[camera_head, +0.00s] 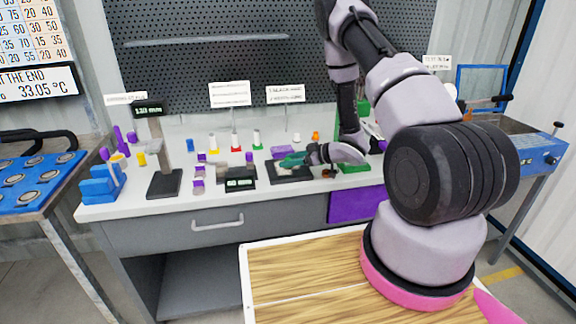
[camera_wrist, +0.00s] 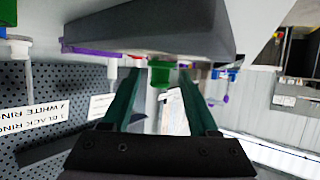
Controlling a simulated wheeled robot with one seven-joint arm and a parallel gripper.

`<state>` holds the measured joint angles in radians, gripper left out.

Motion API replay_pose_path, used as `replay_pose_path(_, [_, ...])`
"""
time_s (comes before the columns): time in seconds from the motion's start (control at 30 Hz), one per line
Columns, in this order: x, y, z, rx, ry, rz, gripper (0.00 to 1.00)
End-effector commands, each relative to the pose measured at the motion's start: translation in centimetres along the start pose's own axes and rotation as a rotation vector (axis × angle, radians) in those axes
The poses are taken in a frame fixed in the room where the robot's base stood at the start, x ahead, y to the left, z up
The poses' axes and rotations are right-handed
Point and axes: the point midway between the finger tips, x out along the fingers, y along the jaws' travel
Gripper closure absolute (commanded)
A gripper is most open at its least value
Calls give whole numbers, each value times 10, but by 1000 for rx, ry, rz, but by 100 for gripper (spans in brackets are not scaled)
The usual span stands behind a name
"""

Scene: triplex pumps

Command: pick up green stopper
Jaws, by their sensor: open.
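The green item that looks like the stopper (camera_wrist: 160,74) is in the middle of the wrist view, which looks upside down. It lines up between the two dark green fingers of my gripper (camera_wrist: 161,88), with no clear contact on either side. In the head view my gripper (camera_head: 283,162) is low over a black pad on the bench and points left. A green-based piece with a pale top (camera_head: 257,141) stands behind and left of it. I cannot tell for sure that both views show the same piece. The gripper is open.
A dark grey block (camera_wrist: 150,28) fills the top of the wrist view, close to the fingers. Red-based (camera_head: 235,143) and yellow-based (camera_head: 213,144) pieces stand left on the bench. A purple block (camera_head: 281,151) lies behind the gripper. A black display box (camera_head: 240,184) is to its left.

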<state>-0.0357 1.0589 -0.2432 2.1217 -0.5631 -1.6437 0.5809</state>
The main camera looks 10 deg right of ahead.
Motion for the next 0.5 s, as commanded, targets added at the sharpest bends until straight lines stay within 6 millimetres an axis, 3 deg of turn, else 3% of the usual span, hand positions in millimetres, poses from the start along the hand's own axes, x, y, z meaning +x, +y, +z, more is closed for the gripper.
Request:
replay_pose_path(0.3, [7,0,0,0,0,1,40])
replay_pose_path(0.47, [7,0,0,0,0,1,100])
replay_pose_path(0.5, [7,0,0,0,0,1,100])
